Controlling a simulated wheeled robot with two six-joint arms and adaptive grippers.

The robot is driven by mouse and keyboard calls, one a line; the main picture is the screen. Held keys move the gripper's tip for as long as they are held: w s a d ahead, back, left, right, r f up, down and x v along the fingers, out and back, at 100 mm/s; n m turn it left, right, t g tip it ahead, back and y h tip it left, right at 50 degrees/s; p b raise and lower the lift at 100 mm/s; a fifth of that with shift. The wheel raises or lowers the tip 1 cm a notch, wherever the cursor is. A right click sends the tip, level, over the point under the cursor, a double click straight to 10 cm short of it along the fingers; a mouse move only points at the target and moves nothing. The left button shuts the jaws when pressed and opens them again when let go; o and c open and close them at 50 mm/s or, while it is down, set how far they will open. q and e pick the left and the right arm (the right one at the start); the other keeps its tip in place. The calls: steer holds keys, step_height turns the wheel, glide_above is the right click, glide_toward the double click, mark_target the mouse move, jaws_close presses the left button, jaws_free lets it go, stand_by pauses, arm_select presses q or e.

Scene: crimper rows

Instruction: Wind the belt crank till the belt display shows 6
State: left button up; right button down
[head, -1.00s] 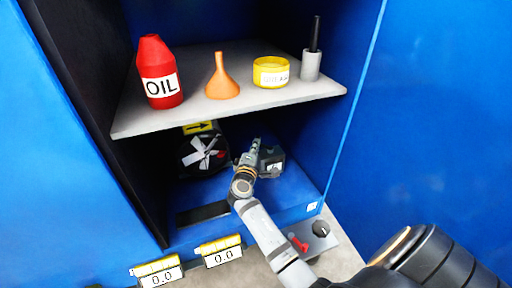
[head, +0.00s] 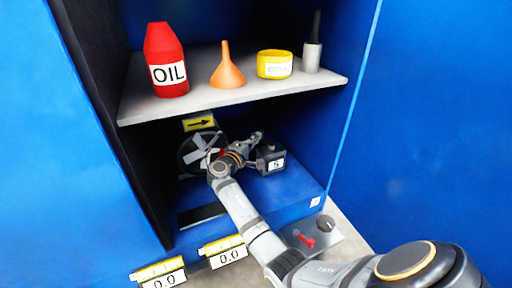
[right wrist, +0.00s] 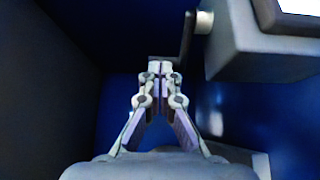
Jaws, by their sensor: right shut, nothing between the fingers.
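A dark box (head: 270,159) with a white display showing 5 (head: 277,164) stands inside the blue cabinet, under the shelf. In the right wrist view a dark crank arm (right wrist: 188,38) hangs from a pale hub on the side of the grey box (right wrist: 232,45). My right gripper (head: 257,136) is to the left of the box and reaches in beside it. In the right wrist view its fingers (right wrist: 160,65) are shut and empty, close to the crank's lower end; I cannot tell whether they touch it. My left gripper is out of view.
A fan-like wheel (head: 200,152) sits behind my arm under a yellow arrow sign (head: 199,122). The shelf (head: 215,98) above holds an oil bottle (head: 166,62), funnel (head: 227,70) and yellow tin (head: 274,64). Two displays in front read 0.0 (head: 229,256). A red lever (head: 304,239) is near my forearm.

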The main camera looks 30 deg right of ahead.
steer(key=shift+p+x, duration=0.4)
steer(key=shift+x, duration=1.65)
steer(key=shift+w+d, duration=0.1)
stand_by(0.8)
